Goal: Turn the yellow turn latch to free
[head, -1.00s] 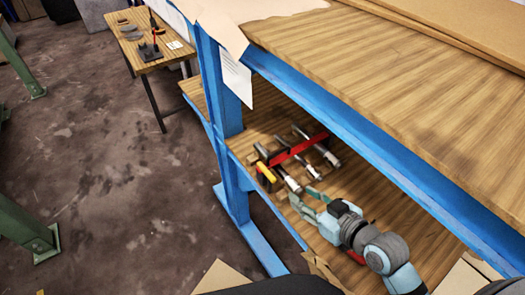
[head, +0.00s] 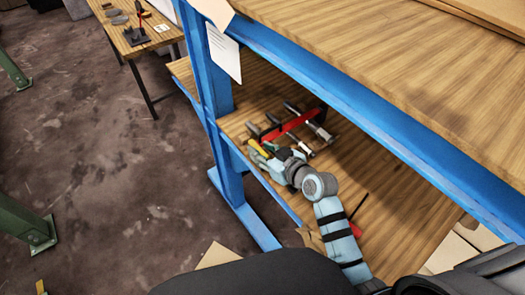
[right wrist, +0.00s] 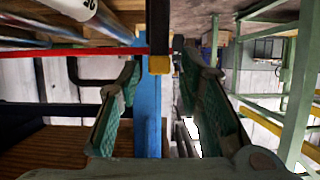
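The yellow turn latch (head: 258,147) is at the near left end of a red rack (head: 292,124) on the lower wooden shelf. In the right wrist view a yellow piece (right wrist: 159,65), which looks like the latch, hangs below a black bar. My right gripper (head: 259,158) is right by the latch in the head view. In the right wrist view its two green-padded fingers (right wrist: 161,68) are apart, with the yellow piece between their tips and gaps visible on both sides. My left gripper is not in view.
Several metal-and-black tools (head: 314,129) lie across the red rack. A blue bench post (head: 218,90) and the upper wooden top (head: 400,70) bound the shelf. A screwdriver-like tool with a red handle (head: 355,230) lies nearer on the shelf.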

